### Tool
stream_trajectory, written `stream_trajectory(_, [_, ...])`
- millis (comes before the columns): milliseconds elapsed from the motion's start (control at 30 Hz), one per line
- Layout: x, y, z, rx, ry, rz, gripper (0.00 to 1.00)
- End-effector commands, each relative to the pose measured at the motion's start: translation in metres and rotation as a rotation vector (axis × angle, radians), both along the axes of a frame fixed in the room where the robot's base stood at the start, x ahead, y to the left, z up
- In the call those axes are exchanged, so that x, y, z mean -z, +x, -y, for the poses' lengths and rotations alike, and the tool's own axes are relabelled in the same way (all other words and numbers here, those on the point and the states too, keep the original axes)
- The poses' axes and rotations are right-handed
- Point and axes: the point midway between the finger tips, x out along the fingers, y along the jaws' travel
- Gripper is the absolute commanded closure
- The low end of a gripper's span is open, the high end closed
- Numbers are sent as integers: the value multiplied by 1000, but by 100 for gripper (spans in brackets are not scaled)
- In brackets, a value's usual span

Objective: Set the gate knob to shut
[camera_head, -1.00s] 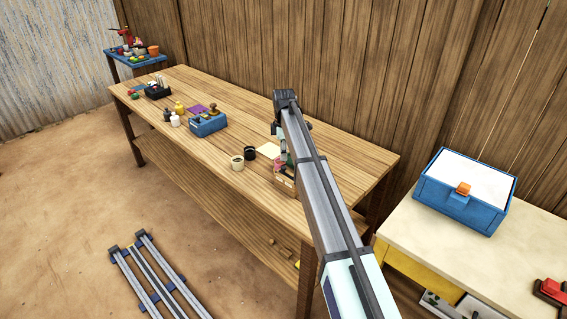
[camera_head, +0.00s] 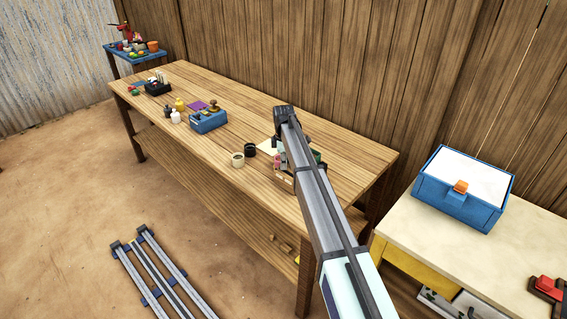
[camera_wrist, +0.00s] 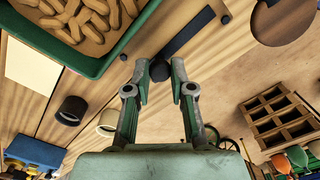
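In the wrist view, a dark round knob (camera_wrist: 160,71) shows between the fingertips of my gripper (camera_wrist: 161,66), at the lower end of a dark flat bar (camera_wrist: 187,33). The bar slants up to the right over the wooden surface. The two fingers stand apart, one on each side of the knob. I cannot tell whether they touch it. No label for shut can be read. In the head view, my arm hides the knob and most of my gripper.
A green tray of brown pieces (camera_wrist: 125,40) lies close left of the fingers. A black cup (camera_wrist: 72,109) and a cream cup (camera_wrist: 107,122) stand beyond it. A wooden compartment box (camera_wrist: 281,113) is at right. A dark disc (camera_wrist: 286,20) sits upper right. A blue box (camera_head: 209,121) stands on the bench.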

Motion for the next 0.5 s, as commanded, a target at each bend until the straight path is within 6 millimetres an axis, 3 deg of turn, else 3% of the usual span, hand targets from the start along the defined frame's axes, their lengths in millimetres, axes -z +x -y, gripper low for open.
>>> stream_trajectory(233, [1, -5, 5, 1, 0, -1, 100])
stream_trajectory(500, [1, -34, 41, 1, 0, -1, 100])
